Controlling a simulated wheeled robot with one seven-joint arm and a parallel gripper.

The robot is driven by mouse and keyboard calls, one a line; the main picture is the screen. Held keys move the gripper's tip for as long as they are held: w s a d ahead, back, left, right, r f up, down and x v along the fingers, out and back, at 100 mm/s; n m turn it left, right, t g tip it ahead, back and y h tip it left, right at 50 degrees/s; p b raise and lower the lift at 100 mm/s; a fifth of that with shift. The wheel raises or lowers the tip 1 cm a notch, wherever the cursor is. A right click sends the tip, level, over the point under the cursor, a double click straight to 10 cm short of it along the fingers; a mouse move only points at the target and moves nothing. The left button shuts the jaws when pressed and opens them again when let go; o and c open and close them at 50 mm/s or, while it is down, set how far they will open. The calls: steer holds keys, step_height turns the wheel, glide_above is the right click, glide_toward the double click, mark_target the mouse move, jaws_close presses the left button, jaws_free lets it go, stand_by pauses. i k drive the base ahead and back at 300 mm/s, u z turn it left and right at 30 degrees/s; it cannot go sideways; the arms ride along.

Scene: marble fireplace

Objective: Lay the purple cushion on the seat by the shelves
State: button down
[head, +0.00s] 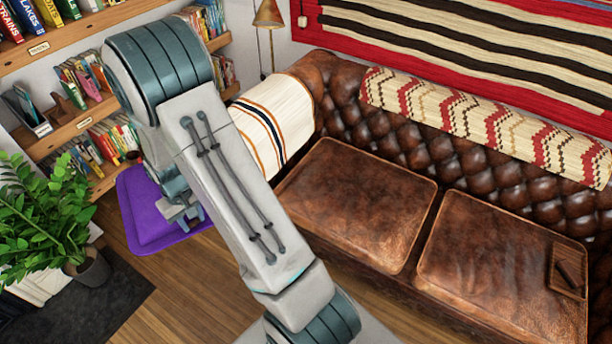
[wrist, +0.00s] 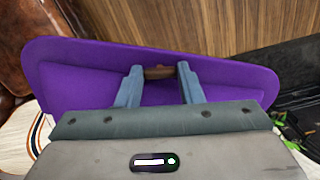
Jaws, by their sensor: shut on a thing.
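The purple cushion (head: 152,212) is at the left of the head view, in front of the bookshelves and beside the sofa's left arm, apart from the sofa. It is partly hidden behind my arm. My gripper (head: 182,214) is shut on it. In the wrist view, the purple cushion (wrist: 90,75) spreads wide beyond the two fingers of my gripper (wrist: 158,76), with a small brown piece between the fingertips. The seat by the shelves (head: 360,200) is the left brown leather seat of the sofa; its top is bare.
Bookshelves (head: 75,128) line the left wall. A potted plant (head: 45,215) stands by a dark mat (head: 85,310). A striped throw (head: 275,120) covers the sofa's left arm. The right seat (head: 490,265) holds a small brown tray (head: 568,272).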

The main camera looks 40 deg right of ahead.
mark_target(354, 196)
steer(key=z, duration=0.2)
steer(key=i, duration=1.05)
steer(key=z, duration=1.3)
steer(key=i, duration=0.5)
steer(key=z, duration=0.6)
